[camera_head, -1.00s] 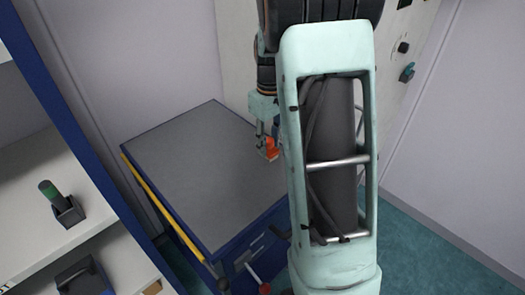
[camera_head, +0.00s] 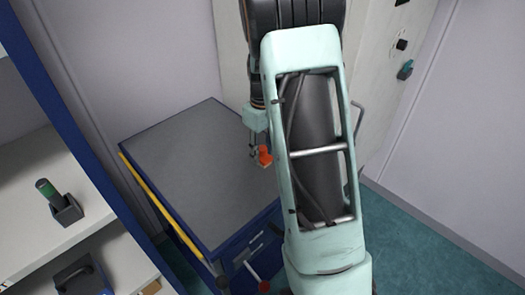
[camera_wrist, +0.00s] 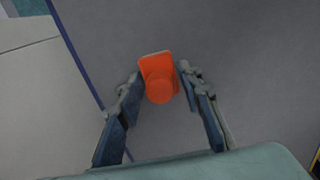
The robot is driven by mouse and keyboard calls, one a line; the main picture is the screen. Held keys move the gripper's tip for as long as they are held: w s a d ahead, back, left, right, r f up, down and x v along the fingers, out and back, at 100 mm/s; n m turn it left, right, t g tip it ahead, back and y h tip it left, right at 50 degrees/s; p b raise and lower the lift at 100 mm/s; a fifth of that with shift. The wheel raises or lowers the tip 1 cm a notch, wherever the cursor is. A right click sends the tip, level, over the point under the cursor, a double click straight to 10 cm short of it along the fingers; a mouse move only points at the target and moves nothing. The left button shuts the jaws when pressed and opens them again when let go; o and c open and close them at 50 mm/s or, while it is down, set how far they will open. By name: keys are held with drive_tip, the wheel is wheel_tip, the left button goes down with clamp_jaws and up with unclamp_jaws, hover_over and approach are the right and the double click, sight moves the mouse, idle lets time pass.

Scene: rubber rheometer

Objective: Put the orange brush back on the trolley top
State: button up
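The orange brush (camera_head: 265,154) shows near the right side of the grey trolley top (camera_head: 190,170) in the head view, with a pale part at its lower end. In the wrist view the brush (camera_wrist: 159,80) sits between the two fingertips of my gripper (camera_wrist: 160,72), which are close against its sides. My gripper (camera_head: 258,150) is shut on it and points down over the trolley top. I cannot tell whether the underside of the brush touches the surface. My arm hides part of the trolley's right side.
The trolley top is otherwise bare, with a yellow strip (camera_head: 160,205) along its left edge. At left, a white shelf (camera_head: 25,215) holds a green-topped item in a dark holder (camera_head: 66,210). A pale machine panel (camera_head: 385,100) stands behind my arm.

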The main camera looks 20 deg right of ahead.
sight(263, 148)
drive_tip(key=shift+o, duration=1.1)
wheel_tip(263, 148, up, 12)
drive_tip(key=p, duration=0.1)
drive_tip(key=shift+r, duration=0.15)
